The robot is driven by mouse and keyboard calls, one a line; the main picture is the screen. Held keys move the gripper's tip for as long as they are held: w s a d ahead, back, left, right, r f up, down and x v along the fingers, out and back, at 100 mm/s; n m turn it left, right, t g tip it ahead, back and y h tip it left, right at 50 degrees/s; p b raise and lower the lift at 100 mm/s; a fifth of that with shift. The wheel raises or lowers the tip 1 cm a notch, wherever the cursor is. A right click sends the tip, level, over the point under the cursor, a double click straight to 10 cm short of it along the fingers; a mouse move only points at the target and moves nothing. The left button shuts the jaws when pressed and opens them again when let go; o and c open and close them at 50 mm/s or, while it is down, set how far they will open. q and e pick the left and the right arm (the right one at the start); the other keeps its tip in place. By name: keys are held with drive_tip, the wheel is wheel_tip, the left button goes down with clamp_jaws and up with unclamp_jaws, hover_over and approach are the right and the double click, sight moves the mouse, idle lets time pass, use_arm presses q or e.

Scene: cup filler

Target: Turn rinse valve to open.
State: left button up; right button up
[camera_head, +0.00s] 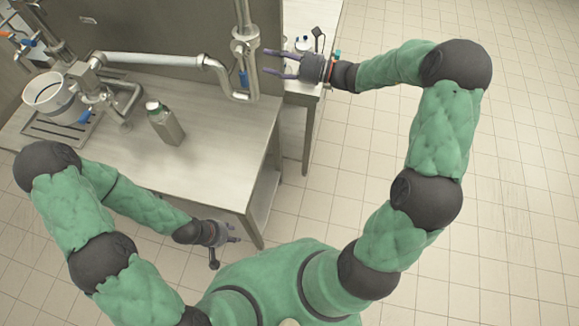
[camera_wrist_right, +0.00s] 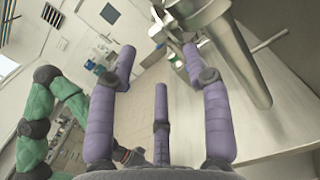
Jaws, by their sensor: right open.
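A metal valve body with a blue handle (camera_head: 243,78) sits on the vertical steel pipe at the back edge of the table in the head view. I cannot tell its handle setting. My right gripper (camera_head: 267,62) is open and empty just right of this pipe, its purple fingers pointing left towards it. In the right wrist view the spread fingers (camera_wrist_right: 157,62) show with nothing between them, and a metal fitting (camera_wrist_right: 176,45) lies just beyond the right finger. My left gripper (camera_head: 237,234) is low at the table's front right corner, apart from the valve; its finger opening is unclear.
A white cup-like vessel (camera_head: 50,94) and another blue handle (camera_head: 84,117) are at the left. A horizontal pipe (camera_head: 150,60) crosses the back. A side table with small bottles stands behind my right gripper. Floor at right is clear.

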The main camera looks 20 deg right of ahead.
drive_tip(key=r+v, duration=0.1)
drive_tip(key=v, duration=1)
use_arm(q)
wheel_tip(320, 180, down, 8)
drive_tip(key=b, duration=0.8)
drive_tip(key=shift+r, duration=0.25)
use_arm(e)
drive_tip(key=s+a+f+n+g+h, duration=0.2)
drive_tip(key=s+a+f+g, duration=0.1)
drive_tip(key=f, duration=0.8)
drive_tip(key=s+a+f+n+g+h, duration=0.2)
drive_tip(key=s+a+f+n+g, duration=0.1)
drive_tip(key=f, duration=0.9)
drive_tip(key=s+a+f+n+g+h, duration=0.2)
drive_tip(key=s+a+f, duration=0.3)
drive_tip(key=f, duration=0.6)
drive_tip(key=shift+s+f+n+g, duration=0.3)
drive_tip(key=shift+s+n+g, duration=0.25)
drive_tip(key=shift+g, duration=0.35)
